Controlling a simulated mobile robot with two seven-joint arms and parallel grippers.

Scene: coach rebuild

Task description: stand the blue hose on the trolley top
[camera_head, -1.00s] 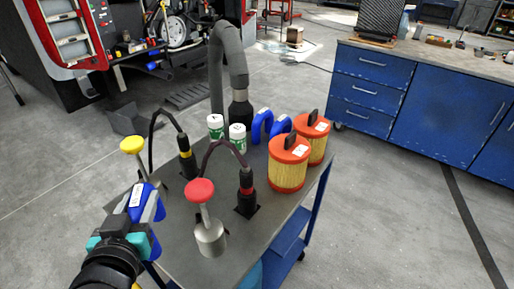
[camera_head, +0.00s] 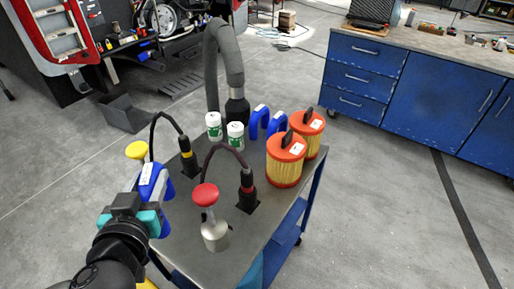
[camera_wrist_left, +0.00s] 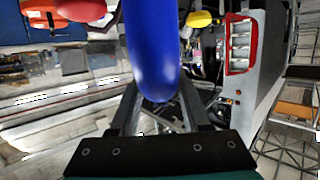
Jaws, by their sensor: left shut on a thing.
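A blue hose (camera_head: 148,184) with a white label is held in my left gripper (camera_head: 143,208), at the left edge of the trolley top. In the left wrist view the blue hose (camera_wrist_left: 153,45) fills the space between the two fingers (camera_wrist_left: 158,100). The grey trolley top (camera_head: 190,245) carries two more blue hoses, the nearer one (camera_head: 257,122) and the farther one (camera_head: 277,124), standing as arches at the back. I cannot tell whether the held hose touches the trolley top. My right gripper is not in view.
Near the held hose are a yellow-topped knob (camera_head: 137,150) and a red-topped plunger (camera_head: 207,195). Several other items stand on the trolley: white-green cans (camera_head: 235,136), orange filters (camera_head: 286,160) and a thick grey hose (camera_head: 232,65).

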